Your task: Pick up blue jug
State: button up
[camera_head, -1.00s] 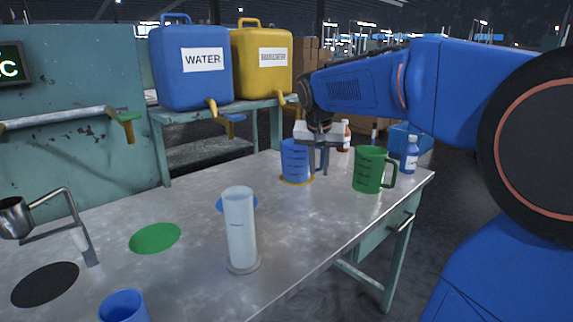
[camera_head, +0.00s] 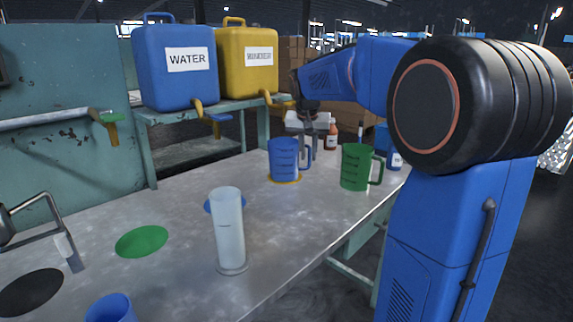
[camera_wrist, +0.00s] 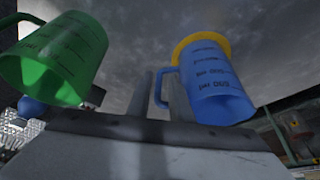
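The blue jug (camera_head: 284,162) stands upright on a yellow disc (camera_head: 285,180) on the metal table, its handle to the right. My gripper (camera_head: 307,152) points down just behind the jug's handle side, partly hidden by the jug. In the wrist view, the scene is upside down and the jug (camera_wrist: 215,88) is right of centre. My gripper's two fingers (camera_wrist: 158,95) are apart there, with the jug's handle showing between them. I cannot tell whether a finger touches the handle. My gripper looks open.
A green jug (camera_head: 357,167) stands close on the right, with small bottles (camera_head: 331,138) behind. A clear cylinder (camera_head: 229,230) stands in front. Blue and yellow canisters (camera_head: 176,68) sit on a shelf behind. The table's middle left is mostly clear.

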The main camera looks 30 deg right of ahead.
aim_at(310, 147)
jog(key=w+d, duration=0.2)
jog(key=shift+w+f, duration=0.35)
jog(key=shift+d+f, duration=0.1)
jog(key=shift+f, duration=0.15)
grip_shut()
jog(key=shift+r, duration=0.1)
